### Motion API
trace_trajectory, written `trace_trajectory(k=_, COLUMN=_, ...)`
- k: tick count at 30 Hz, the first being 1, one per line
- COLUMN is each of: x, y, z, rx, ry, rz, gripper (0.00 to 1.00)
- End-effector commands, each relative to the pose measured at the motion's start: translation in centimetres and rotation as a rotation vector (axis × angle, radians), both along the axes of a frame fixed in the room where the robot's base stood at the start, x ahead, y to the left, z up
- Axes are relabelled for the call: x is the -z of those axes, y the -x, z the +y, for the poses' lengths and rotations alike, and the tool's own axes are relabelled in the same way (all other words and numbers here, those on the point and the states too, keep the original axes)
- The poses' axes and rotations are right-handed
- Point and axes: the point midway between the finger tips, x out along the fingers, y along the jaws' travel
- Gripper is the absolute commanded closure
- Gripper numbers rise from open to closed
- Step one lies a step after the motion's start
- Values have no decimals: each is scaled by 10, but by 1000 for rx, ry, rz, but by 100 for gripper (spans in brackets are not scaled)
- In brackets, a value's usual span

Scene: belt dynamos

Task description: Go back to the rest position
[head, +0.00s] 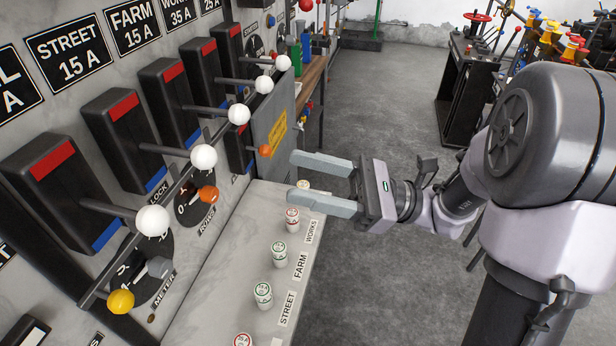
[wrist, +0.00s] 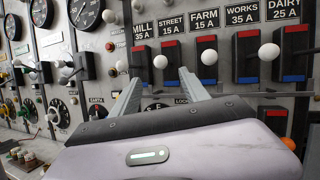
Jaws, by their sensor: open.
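My gripper (head: 322,181) is open and empty, its two fingers pointing left toward the switch panel, above the outer part of the pale ledge (head: 213,277). In the wrist view my gripper (wrist: 160,90) faces the panel, with nothing between its fingers. My arm (head: 450,206) reaches in from the right in the head view. The panel has several black switch boxes with red and blue marks, such as the STREET one (wrist: 171,62), and levers ending in white knobs (head: 204,157).
Several small fuses, such as the FARM one (head: 279,254), stand on the ledge. A yellow knob (head: 121,301) and an orange knob (head: 264,151) stick out from the panel. A cluttered dark bench (head: 462,90) stands at the back right. The grey floor (head: 375,110) between is clear.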

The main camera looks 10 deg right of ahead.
Motion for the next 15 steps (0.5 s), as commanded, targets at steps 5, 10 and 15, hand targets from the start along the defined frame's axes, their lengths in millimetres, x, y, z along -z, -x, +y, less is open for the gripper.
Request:
trace_trajectory(k=5, x=0, y=0, z=0, rx=0, ry=0, rz=0, gripper=47)
trace_trajectory(k=10, x=0, y=5, z=4, rx=-16, ry=17, rz=-12, gripper=47)
trace_trajectory(k=15, x=30, y=103, z=53, rx=-303, ry=413, rz=-245, gripper=47)
